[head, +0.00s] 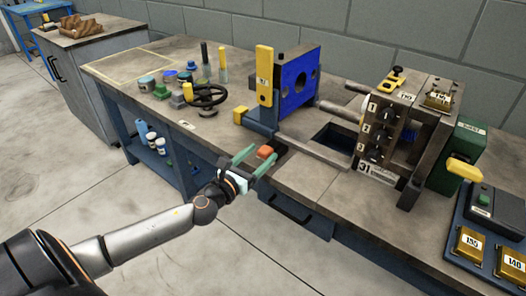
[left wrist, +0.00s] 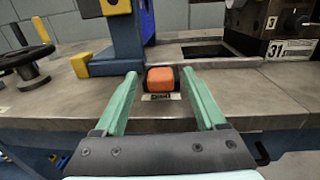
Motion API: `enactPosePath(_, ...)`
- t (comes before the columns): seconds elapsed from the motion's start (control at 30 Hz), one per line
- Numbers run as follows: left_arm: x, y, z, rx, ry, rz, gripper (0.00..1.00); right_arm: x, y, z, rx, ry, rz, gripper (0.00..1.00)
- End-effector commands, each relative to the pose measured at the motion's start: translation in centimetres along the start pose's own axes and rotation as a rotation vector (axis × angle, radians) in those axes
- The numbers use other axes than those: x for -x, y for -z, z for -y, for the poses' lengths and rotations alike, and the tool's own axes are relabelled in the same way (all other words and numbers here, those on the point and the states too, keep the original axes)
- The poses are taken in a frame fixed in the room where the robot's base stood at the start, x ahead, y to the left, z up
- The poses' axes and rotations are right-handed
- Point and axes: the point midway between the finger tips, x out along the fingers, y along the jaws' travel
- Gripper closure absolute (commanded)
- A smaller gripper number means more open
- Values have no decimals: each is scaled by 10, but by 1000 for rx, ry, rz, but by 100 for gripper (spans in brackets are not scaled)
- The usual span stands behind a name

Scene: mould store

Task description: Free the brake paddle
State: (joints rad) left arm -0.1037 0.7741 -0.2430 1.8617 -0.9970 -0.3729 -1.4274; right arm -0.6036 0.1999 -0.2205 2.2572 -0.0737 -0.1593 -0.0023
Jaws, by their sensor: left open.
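An orange-red block-shaped pad (head: 265,152) on a dark mount sits at the front edge of the bench. It also shows in the left wrist view (left wrist: 161,79), with a small white label below it that I cannot read for certain. It may be the brake paddle. My left gripper (head: 263,154) is open, its two green fingers pointing at the pad. In the left wrist view the pad lies between and just beyond the fingertips, with no clear contact. A yellow paddle-like handle (head: 464,170) sticks out of a green box (head: 463,150) at the right. My right gripper is out of view.
A blue plate (head: 298,80) with a yellow upright bar (head: 264,75) stands behind the pad. A numbered block unit (head: 378,130) stands right of a dark opening (head: 337,140). A black handwheel (head: 207,96) is to the left. The front bench top right of the pad is clear.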

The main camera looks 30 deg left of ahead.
Motion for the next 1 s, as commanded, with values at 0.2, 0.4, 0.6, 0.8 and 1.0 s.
enactPosePath(0.2, -17, 0, 0, 1, 0, 0, 28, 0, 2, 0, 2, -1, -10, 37)
enactPosePath(0.4, -20, 0, 0, 1, 0, -1, 28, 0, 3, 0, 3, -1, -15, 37)
enactPosePath(0.6, -20, 0, 0, 1, 0, -1, 30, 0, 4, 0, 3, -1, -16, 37)
enactPosePath(0.8, -20, 0, 0, 1, 0, -1, 52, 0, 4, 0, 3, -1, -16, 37)
enactPosePath(1.0, -20, 0, 0, 1, 0, -1, 75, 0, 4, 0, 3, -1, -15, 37)
